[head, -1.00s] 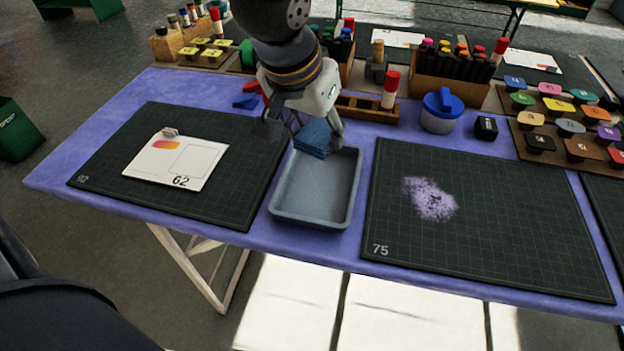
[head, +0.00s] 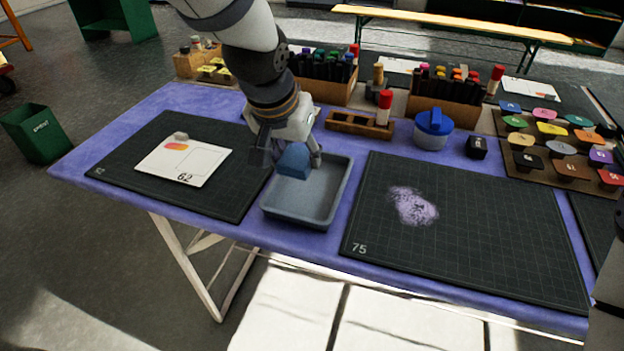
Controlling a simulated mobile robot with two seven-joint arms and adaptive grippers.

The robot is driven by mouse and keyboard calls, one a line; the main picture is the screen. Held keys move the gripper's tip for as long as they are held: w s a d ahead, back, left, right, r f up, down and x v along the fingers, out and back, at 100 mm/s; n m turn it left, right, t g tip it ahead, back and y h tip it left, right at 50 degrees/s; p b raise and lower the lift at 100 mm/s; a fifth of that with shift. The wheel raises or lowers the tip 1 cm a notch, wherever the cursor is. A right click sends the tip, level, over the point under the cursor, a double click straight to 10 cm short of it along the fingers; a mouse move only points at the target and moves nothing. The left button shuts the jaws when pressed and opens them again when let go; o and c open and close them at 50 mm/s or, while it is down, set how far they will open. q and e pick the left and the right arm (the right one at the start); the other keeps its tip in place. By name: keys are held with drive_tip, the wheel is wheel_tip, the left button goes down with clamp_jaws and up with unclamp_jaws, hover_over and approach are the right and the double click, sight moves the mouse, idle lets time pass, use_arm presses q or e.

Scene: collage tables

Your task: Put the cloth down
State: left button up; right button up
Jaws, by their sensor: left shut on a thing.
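The cloth (head: 294,161) is a folded blue pad. My left gripper (head: 291,158) is shut on it and holds it at the back left of the grey tray (head: 318,219). The cloth overlaps the tray's back left part in the picture. I cannot tell whether it touches the tray. The rest of the tray floor that shows is empty. My right gripper is not in view.
A dark mat marked 75 (head: 466,255) with a pale purple smudge (head: 413,206) lies right of the tray. Another mat (head: 226,203) with a card (head: 184,162) lies left. A blue-lidded tub (head: 433,131) and wooden marker holders (head: 443,111) stand behind.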

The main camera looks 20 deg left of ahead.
use_arm(q)
drive_tip(key=b, duration=0.1)
hover_over(313, 190)
drive_tip(key=f, duration=0.4)
drive_tip(key=s+f, duration=0.1)
drive_tip(key=f, duration=0.1)
drive_tip(key=shift+a, duration=0.1)
drive_tip(key=f, duration=0.3)
drive_tip(key=shift+w+f, duration=0.2)
drive_tip(key=shift+r, duration=0.15)
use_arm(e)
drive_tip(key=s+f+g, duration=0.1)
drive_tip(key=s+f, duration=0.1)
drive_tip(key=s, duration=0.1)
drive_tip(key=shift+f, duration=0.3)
use_arm(q)
drive_tip(key=shift+f, duration=0.25)
drive_tip(key=shift+s+f, duration=0.25)
drive_tip(key=shift+f, duration=0.15)
drive_tip(key=o, duration=1.1)
drive_tip(key=shift+f, duration=0.2)
drive_tip(key=shift+w, duration=0.1)
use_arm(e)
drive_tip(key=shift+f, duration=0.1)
